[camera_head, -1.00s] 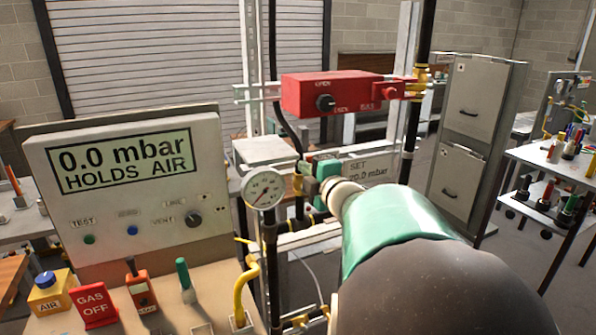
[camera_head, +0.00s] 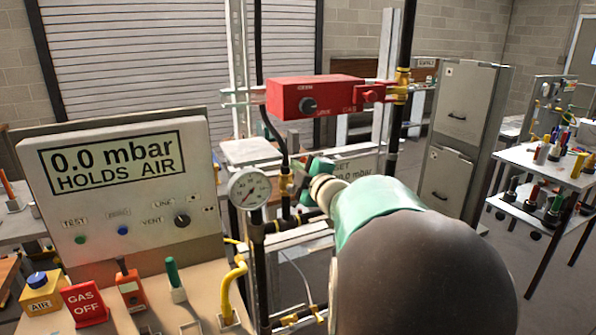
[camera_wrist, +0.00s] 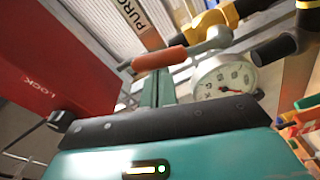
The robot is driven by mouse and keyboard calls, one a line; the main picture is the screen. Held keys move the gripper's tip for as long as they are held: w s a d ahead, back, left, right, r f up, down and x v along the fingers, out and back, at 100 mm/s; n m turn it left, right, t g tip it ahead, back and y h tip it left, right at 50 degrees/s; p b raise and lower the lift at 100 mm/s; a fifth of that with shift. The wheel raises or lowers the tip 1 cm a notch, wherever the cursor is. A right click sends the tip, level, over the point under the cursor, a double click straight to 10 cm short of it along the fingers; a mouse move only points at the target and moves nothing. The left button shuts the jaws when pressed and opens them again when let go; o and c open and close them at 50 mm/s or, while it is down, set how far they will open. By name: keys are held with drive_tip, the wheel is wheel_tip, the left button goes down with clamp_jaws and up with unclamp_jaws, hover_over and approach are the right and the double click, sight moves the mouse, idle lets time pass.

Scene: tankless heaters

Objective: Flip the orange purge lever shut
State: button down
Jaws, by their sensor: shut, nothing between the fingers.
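The orange purge lever (camera_wrist: 160,58) shows in the wrist view as a rounded orange grip on a grey metal arm, lying roughly crosswise in the picture. Its grey end meets a brass fitting (camera_wrist: 226,17) on the right. My gripper (camera_wrist: 157,76) is shut and empty; its green fingers end right at the lever's underside in the picture. I cannot tell whether they touch it. In the head view my gripper (camera_head: 318,170) is beside the brass fittings right of the gauge, and I cannot make out the lever there.
A round gauge (camera_head: 249,190) on the black pipe is close by. A red box (camera_head: 316,97) is above my gripper. The tester panel (camera_head: 120,185) reads 0.0 mbar, HOLDS AIR. A PURGE label (camera_wrist: 134,14) shows behind the lever.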

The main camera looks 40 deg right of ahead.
drive_tip(key=s+d+f+m+h, duration=0.1)
drive_tip(key=d+f+m, duration=0.4)
drive_tip(key=m, duration=0.8)
drive_tip(key=shift+s+d+f+m, duration=0.4)
drive_tip(key=shift+s+d, duration=0.2)
drive_tip(key=shift+d, duration=0.3)
drive_tip(key=shift+f, duration=0.1)
